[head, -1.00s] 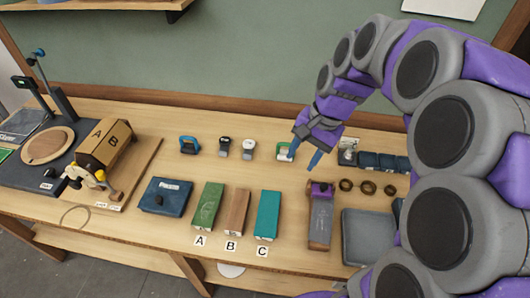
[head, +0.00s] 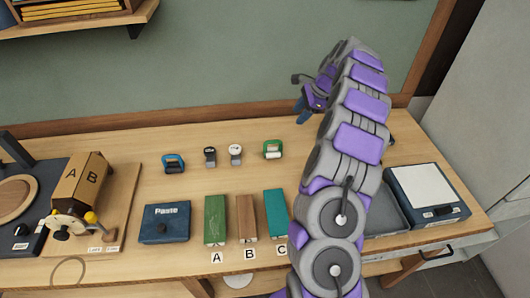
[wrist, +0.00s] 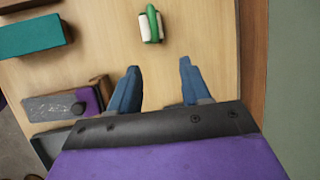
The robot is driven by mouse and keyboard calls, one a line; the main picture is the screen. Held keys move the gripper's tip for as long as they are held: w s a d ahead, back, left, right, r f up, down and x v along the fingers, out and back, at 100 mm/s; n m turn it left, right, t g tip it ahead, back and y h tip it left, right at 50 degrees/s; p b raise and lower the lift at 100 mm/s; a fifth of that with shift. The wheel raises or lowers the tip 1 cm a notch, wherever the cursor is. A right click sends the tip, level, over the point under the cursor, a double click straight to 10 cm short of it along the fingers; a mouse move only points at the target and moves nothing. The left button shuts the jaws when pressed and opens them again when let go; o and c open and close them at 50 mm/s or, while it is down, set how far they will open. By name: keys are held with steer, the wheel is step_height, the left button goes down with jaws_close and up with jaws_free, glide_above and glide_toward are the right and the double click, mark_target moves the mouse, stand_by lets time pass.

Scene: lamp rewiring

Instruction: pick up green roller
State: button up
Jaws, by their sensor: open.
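The green roller (head: 272,149) has a green handle and a white roller part. It lies on the wooden table near the back, at the right end of a row of small tools. In the wrist view the green roller (wrist: 151,24) lies beyond my fingertips, between their lines and nearer the left one. My gripper (head: 303,112) is near the back wall, to the right of the roller and apart from it. In the wrist view my gripper (wrist: 159,78) has its two blue fingers spread with only bare table between them.
A blue-handled tool (head: 173,163) and two small dark-and-white tools (head: 235,154) stand left of the roller. Green, brown and teal blocks (head: 276,215) lie in front. Table around the roller is clear.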

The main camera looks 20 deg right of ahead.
step_height(320, 180, down, 3)
steer(key=b, duration=0.2)
glide_above(275, 141)
steer(key=s+d, duration=0.1)
step_height(275, 141, down, 6)
steer(key=b+x, duration=0.1)
steer(key=x, duration=0.3)
steer(key=d+b+x, duration=0.1)
steer(key=x, duration=0.1)
steer(key=shift+s+a+f+b, duration=0.1)
steer(key=shift+s+f+b, duration=0.1)
steer(key=shift+f+b, duration=0.25)
steer(key=shift+w+a+f, duration=0.1)
steer(key=shift+a+f, duration=0.05)
steer(key=shift+a, duration=0.15)
steer(key=shift+d, duration=0.35)
steer(key=shift+d+f, duration=0.15)
steer(key=shift+d, duration=0.85)
steer(key=c, duration=0.4)
steer(key=shift+a, duration=0.4)
steer(key=c, duration=0.3)
steer(key=shift+a+r, duration=0.2)
steer(key=shift+a, duration=0.55)
jaws_close()
steer(key=shift+d, duration=0.1)
